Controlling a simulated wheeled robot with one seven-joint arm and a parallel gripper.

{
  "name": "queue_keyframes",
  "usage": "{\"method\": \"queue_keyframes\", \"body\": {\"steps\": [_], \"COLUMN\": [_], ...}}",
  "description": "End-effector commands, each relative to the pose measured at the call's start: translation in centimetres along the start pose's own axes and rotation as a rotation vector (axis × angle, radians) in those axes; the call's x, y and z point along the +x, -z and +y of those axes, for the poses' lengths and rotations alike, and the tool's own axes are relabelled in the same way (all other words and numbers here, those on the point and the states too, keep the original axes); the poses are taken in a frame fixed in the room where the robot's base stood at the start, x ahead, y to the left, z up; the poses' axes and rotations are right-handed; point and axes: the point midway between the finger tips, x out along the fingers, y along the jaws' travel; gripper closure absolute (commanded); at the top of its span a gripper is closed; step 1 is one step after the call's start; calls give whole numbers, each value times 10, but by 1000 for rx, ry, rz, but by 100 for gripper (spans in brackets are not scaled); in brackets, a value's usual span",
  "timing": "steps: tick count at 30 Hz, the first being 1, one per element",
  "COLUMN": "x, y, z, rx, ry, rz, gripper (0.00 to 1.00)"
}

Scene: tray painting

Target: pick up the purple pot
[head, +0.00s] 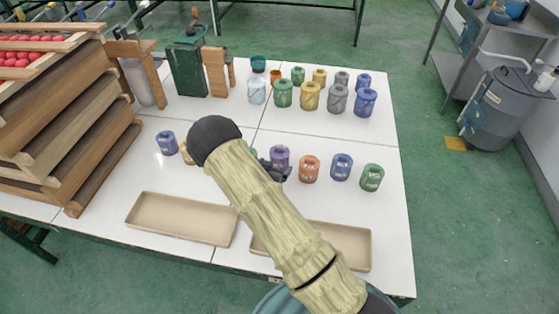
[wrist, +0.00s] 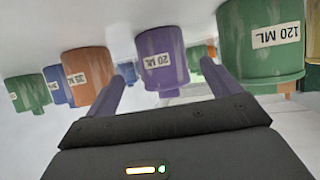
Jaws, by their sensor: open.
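The purple pot (head: 280,156) stands on the white table in the front row, partly hidden by my arm and gripper in the head view. In the wrist view, which looks upside down, the purple pot (wrist: 160,58) carries a "20 ML" label and lies ahead between my two fingers. My gripper (head: 272,169) is right beside the pot in the head view. In the wrist view my gripper (wrist: 163,76) is open, with a finger toward each side of the pot and nothing held. Whether the fingers touch the pot cannot be told.
An orange pot (head: 309,169) stands close right of the purple pot; a green pot (wrist: 262,42) stands on its other side. Blue (head: 341,167) and green (head: 372,177) pots continue the row. More pots stand behind. Two beige trays (head: 180,235) lie in front.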

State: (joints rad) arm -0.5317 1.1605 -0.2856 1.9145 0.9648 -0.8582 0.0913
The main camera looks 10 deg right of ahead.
Motion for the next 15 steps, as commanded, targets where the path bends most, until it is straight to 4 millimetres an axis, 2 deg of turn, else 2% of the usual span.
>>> {"method": "queue_keyframes", "body": {"steps": [10,15], "x": [2,19], "y": [1,5], "z": [0,-2], "rx": [0,0], "ry": [0,-1], "rz": [0,0], "gripper": [11,11]}}
